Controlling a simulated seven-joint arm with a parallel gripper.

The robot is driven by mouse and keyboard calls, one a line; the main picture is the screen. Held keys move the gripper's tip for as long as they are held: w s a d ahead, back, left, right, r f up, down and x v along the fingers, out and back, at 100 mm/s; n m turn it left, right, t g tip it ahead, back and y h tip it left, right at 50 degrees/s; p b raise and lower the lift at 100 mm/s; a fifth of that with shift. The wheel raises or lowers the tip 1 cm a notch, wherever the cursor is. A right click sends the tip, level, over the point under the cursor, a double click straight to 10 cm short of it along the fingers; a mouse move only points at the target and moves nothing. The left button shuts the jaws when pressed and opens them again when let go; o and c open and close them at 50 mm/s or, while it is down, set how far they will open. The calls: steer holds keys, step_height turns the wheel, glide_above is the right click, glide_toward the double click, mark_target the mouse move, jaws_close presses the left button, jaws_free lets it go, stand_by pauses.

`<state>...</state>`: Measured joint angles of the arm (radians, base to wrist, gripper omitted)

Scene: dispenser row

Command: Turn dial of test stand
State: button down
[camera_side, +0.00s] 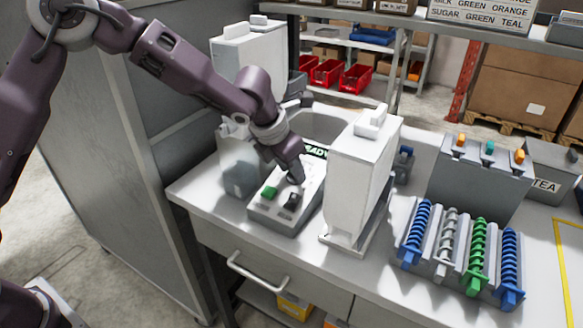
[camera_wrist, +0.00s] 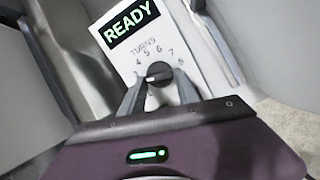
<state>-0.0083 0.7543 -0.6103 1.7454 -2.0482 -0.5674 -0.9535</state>
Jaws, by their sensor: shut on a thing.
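The test stand (camera_side: 262,216) is a light grey sloped box on the counter. It has a green button (camera_side: 269,192), a black switch (camera_side: 292,199) and a display (camera_side: 315,151). In the wrist view the display (camera_wrist: 130,24) reads READY in green. The dial (camera_wrist: 158,72) is a round black knob below the word TURNS, with numbers around its top. A white mark shows at its left edge, near the 3. My gripper (camera_side: 291,180) reaches down onto the stand from above. Its two fingers are shut on the dial, one on each side. The arm hides the dial in the side view.
A tall white dispenser (camera_side: 358,180) stands close on the right of the stand. A translucent container (camera_side: 238,160) stands close on the left. A rack of blue, grey and green coils (camera_side: 448,250) is further right. The counter front edge is near the stand.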

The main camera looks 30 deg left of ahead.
steer(key=m, duration=0.2)
steer(key=m+h, duration=0.1)
steer(key=m, duration=0.2)
steer(key=shift+w+a+m+g, duration=0.1)
steer(key=shift+a+m+g, duration=0.1)
steer(key=shift+m+g, duration=0.1)
steer(key=m, duration=0.4)
steer(key=shift+w+a+m+g, duration=0.1)
steer(key=shift+w+m+g, duration=0.05)
steer(key=shift+m+g, duration=0.2)
steer(key=m, duration=0.2)
steer(key=m+g, duration=0.1)
steer(key=m, duration=0.2)
steer(key=shift+w+r, duration=0.1)
steer(key=shift+w, duration=0.1)
steer(key=shift+w+m+g, duration=0.1)
steer(key=shift+m+g, duration=0.25)
steer(key=shift+m, duration=2)
steer(key=c, duration=0.9)
jaws_free()
steer(key=shift+r, duration=0.1)
